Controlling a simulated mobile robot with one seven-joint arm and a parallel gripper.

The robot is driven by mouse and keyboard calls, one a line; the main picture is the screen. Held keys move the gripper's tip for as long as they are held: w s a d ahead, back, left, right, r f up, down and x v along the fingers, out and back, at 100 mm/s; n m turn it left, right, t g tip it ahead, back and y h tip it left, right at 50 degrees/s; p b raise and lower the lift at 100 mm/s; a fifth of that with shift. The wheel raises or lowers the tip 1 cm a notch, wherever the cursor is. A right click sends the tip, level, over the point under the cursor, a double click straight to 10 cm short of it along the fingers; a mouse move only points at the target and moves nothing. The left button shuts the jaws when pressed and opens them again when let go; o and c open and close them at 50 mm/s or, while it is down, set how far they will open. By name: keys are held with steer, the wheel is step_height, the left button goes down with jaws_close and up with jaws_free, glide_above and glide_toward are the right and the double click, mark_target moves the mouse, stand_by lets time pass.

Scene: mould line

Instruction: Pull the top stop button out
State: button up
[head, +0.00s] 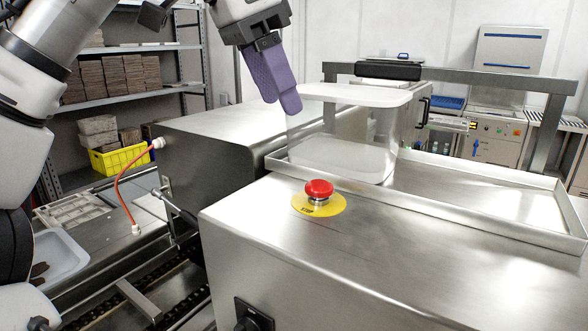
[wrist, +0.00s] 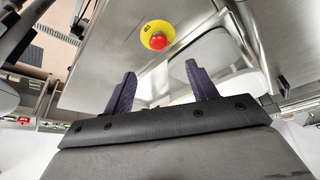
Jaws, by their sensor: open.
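The top stop button (head: 319,190) is a red mushroom cap on a short metal collar. It sits in a yellow round plate (head: 330,207) on top of the steel machine housing. The button (wrist: 158,41) also shows in the wrist view, beyond the fingertips. My gripper (head: 279,104) has purple fingers and hangs above and behind the button, well apart from it. In the wrist view my gripper (wrist: 160,82) is open, its two fingers wide apart with nothing between them.
A steel tray (head: 420,203) with a raised rim lies right of the button, with a clear-sided, white-topped box (head: 345,94) at its left end. A black rotary knob (head: 252,316) is on the housing's front. The housing top around the button is clear.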

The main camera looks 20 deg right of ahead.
mark_target(318, 182)
steer(key=x, duration=1.3)
steer(key=shift+s+d+f, duration=0.2)
